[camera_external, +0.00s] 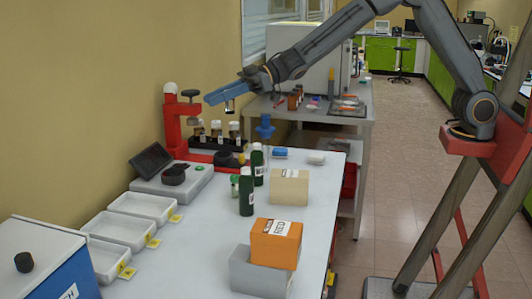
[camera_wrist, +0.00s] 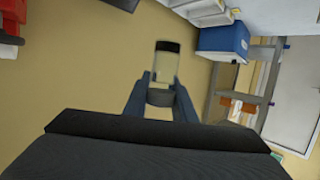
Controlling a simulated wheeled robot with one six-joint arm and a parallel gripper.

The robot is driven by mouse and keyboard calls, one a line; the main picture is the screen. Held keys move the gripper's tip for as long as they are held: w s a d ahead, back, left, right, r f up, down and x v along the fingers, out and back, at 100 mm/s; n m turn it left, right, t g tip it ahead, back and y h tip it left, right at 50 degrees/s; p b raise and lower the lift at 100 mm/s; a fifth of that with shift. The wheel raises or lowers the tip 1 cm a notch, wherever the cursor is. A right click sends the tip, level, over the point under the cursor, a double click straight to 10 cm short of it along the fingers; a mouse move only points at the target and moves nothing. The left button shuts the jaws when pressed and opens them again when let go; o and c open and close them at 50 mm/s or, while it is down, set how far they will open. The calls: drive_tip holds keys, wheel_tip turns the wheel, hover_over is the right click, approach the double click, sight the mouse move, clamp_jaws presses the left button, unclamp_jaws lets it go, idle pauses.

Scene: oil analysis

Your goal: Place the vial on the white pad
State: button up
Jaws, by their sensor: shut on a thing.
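My gripper (camera_external: 218,97) is blue and raised above the back of the bench, near the red stand. It is shut on a small clear vial (camera_external: 229,106), which hangs below its fingers. In the wrist view the vial (camera_wrist: 166,66) sits between the blue fingers (camera_wrist: 162,82), with a dark band at its far end and a dark part at its near end.
A red stand (camera_external: 171,128) and a rack with several dark bottles (camera_external: 215,142) stand close below my gripper. Dark green bottles (camera_external: 246,190), a cream box (camera_external: 289,187), an orange box (camera_external: 275,243) and white trays (camera_external: 118,229) occupy the bench. Its middle has clear patches.

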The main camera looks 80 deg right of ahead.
drive_tip(key=s+d, duration=0.3)
drive_tip(key=d, duration=0.3)
drive_tip(key=s+d+p, duration=0.1)
drive_tip(key=s+d, duration=0.2)
drive_tip(key=d, duration=0.3)
drive_tip(key=s+d+p, duration=0.1)
drive_tip(key=s+d, duration=0.2)
drive_tip(key=d, duration=0.4)
drive_tip(key=shift+s, duration=0.3)
drive_tip(key=p, duration=0.1)
hover_over(316, 159)
drive_tip(key=w, duration=0.3)
drive_tip(key=shift+a+f+p, duration=0.15)
drive_tip(key=shift+f+p, duration=1)
drive_tip(key=shift+f, duration=9.45)
drive_tip(key=shift+f, duration=0.15)
drive_tip(key=o, duration=1)
